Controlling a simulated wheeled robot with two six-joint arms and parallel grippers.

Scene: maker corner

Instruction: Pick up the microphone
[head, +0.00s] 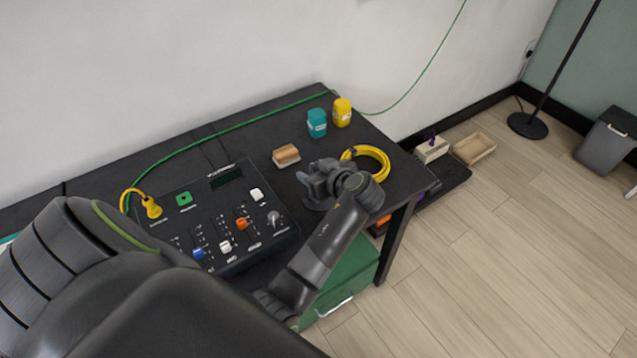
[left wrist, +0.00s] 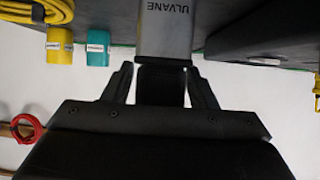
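The microphone (left wrist: 164,28) shows in the left wrist view as a grey body lettered ULVANE, with a dark part beside it between the fingers. My left gripper (left wrist: 160,72) has one finger on each side of it. I cannot tell whether the fingers press on it. My right gripper is not in view.
The control panel (head: 240,250) with knobs and switches lies left of the gripper. A green cable crosses the table's back.

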